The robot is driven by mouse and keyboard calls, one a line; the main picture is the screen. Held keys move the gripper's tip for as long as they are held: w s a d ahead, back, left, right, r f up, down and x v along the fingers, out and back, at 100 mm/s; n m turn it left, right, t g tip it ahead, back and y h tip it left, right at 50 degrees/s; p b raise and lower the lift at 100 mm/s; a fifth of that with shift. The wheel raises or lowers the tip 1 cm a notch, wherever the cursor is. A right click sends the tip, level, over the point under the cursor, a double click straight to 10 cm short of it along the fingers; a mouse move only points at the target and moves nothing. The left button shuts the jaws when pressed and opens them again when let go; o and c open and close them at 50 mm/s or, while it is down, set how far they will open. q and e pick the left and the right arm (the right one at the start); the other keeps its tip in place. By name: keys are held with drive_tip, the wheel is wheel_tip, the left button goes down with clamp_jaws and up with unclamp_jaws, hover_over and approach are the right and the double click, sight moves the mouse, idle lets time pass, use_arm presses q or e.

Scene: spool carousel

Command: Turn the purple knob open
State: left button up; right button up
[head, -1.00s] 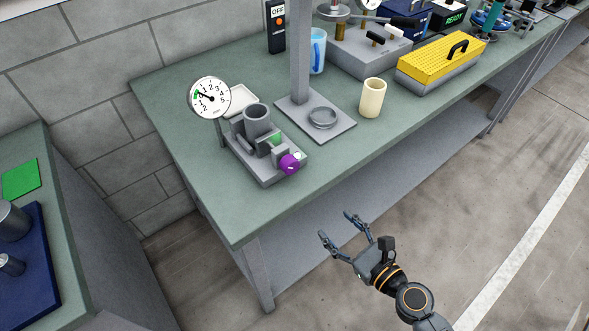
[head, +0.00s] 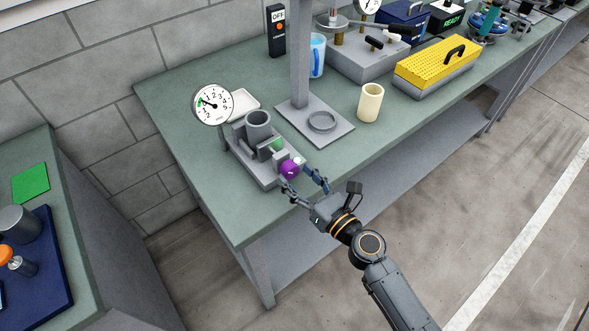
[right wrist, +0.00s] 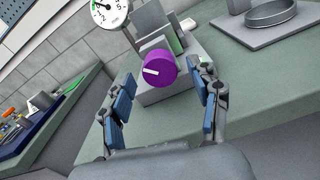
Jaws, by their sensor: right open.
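The purple knob (head: 290,169) sits on the front of a small grey device (head: 262,170) near the front edge of the green bench. In the right wrist view the knob (right wrist: 159,67) faces me, with a white mark pointing left and slightly down. My right gripper (head: 305,181) is open, with its fingertips close around the front of the knob in the head view. In the right wrist view the two blue-padded fingers (right wrist: 167,85) stand apart, left and right of the knob, with gaps on both sides. My left gripper is not in view.
A round dial gauge (head: 213,104) stands at the device's left, its needle toward the upper left. A grey post with a base plate (head: 338,132) and a cream cup (head: 370,102) are to the right. The bench front edge lies below my right gripper.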

drive_tip(key=shift+x, duration=0.9)
drive_tip(key=shift+s, duration=0.1)
drive_tip(key=shift+c, duration=0.6)
drive_tip(key=c, duration=1.1)
drive_tip(key=shift+o, duration=0.2)
